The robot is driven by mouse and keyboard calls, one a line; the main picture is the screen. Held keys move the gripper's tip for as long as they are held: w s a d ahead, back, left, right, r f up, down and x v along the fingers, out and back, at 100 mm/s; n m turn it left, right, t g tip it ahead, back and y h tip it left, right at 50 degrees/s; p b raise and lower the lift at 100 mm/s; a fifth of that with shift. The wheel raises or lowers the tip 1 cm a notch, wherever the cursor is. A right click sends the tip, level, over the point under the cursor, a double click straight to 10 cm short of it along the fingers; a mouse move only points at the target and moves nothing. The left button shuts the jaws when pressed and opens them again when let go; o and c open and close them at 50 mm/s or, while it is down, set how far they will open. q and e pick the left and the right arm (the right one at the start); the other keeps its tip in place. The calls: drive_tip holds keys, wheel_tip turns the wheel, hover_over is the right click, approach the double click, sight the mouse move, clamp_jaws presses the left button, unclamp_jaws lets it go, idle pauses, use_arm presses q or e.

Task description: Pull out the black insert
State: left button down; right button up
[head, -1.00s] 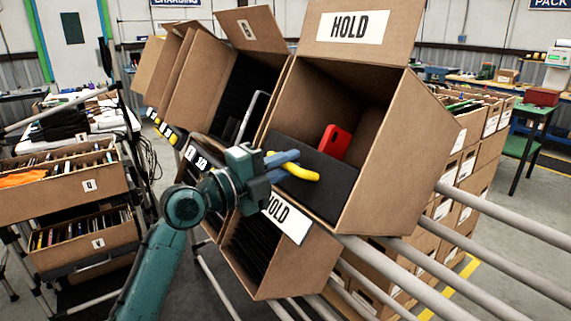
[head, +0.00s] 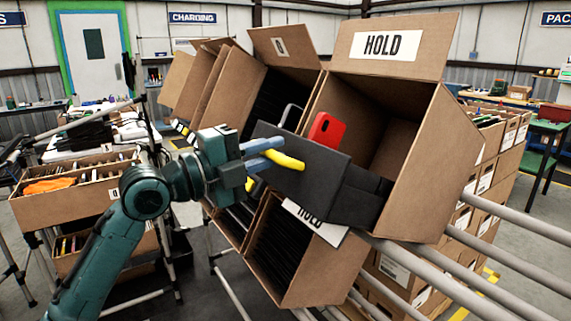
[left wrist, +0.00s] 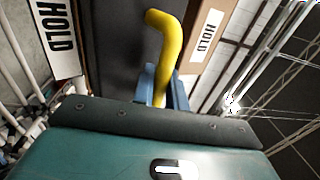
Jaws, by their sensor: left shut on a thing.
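The black insert (head: 318,186) sticks partly out of the open front of the tilted HOLD carton (head: 424,170); its rear part is still inside. A yellow handle (head: 288,161) is on its front face. My left gripper (head: 268,155) is shut on this handle with its blue fingers. In the left wrist view, the yellow handle (left wrist: 170,45) curves out from between the fingers, beside the dark face of the insert (left wrist: 115,45). A red phone-like case (head: 327,131) shows above the insert's front panel, its lower part hidden. My right gripper is not in view.
A lower carton (head: 310,263) with a HOLD label stands below the insert. More tilted cartons (head: 228,85) line up to the left. Grey rails (head: 440,275) slope down on the right. A file box (head: 75,195) stands at the left.

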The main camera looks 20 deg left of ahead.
use_arm(q)
drive_tip(key=shift+s+a+r+b, duration=0.15)
drive_tip(key=shift+s+a+r, duration=0.3)
drive_tip(key=shift+s, duration=0.2)
drive_tip(key=shift+s+a+r+b, duration=0.1)
drive_tip(key=shift+s+a+r, duration=0.3)
drive_tip(key=shift+s+a, duration=0.15)
drive_tip(key=shift+s+a+r+b, duration=0.15)
drive_tip(key=shift+s+a+r, duration=0.3)
drive_tip(key=shift+s, duration=0.25)
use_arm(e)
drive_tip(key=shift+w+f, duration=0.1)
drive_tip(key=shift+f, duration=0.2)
use_arm(q)
drive_tip(key=c, duration=1.8)
unclamp_jaws()
drive_tip(key=shift+s+a, duration=0.1)
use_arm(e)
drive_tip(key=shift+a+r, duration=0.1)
